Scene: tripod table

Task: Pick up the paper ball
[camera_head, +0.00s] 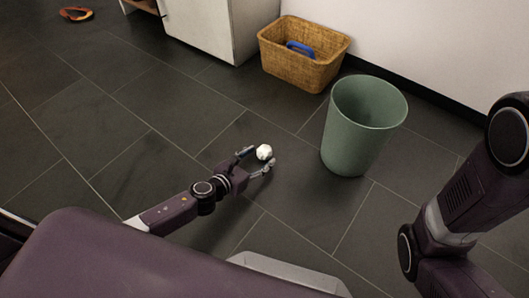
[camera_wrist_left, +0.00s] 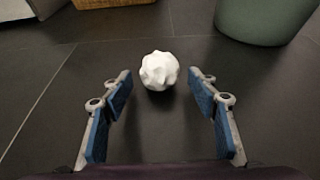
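The paper ball (camera_head: 264,152) is small, white and crumpled. It appears to lie on the dark tiled floor. In the left wrist view the paper ball (camera_wrist_left: 159,70) sits just beyond the fingertips, centred between them, with no finger touching it. My left gripper (camera_head: 258,160) is low by the floor, open and empty. Its two blue-padded fingers (camera_wrist_left: 160,100) stand wide apart in the left wrist view. My right arm shows at the right edge of the head view, but its gripper is out of the picture.
A green bin (camera_head: 362,130) stands right of the ball. A wicker basket (camera_head: 300,72) with a blue item (camera_head: 300,49) is by the wall, beside a white cabinet (camera_head: 212,30). An orange object (camera_head: 76,14) lies far left. The floor left of the ball is clear.

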